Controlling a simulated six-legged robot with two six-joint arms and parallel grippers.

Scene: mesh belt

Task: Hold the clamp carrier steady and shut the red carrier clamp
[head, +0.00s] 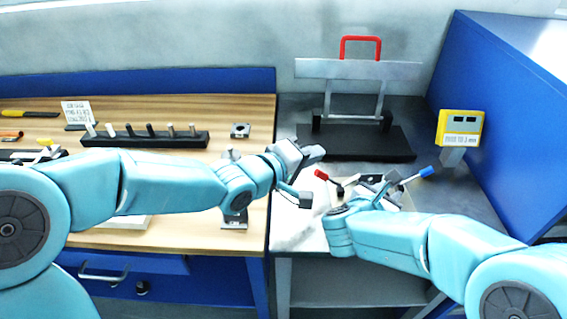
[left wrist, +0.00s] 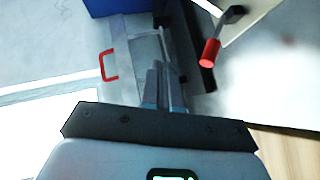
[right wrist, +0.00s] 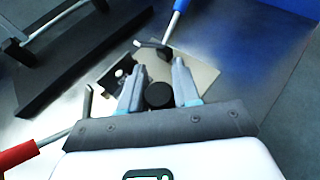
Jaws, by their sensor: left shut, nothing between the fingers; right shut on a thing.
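The clamp carrier (head: 405,197) is a light plate on the dark bench, partly hidden by my right gripper. The red carrier clamp (head: 321,174) shows its red handle sticking out to the left of the carrier; its handle is also in the left wrist view (left wrist: 210,52). A blue clamp handle (head: 426,171) sticks out to the right. My right gripper (head: 372,186) is shut on a black round knob (right wrist: 158,96) over the carrier. My left gripper (head: 316,153) is shut and empty, just above and left of the red handle, apart from it in the left wrist view.
A black stand (head: 355,143) with a grey frame and red bar handle (head: 360,40) stands behind the carrier. A yellow box (head: 460,127) and a blue sloped panel (head: 520,110) are at right. A wooden bench (head: 190,235) with a black peg rack (head: 145,138) is at left.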

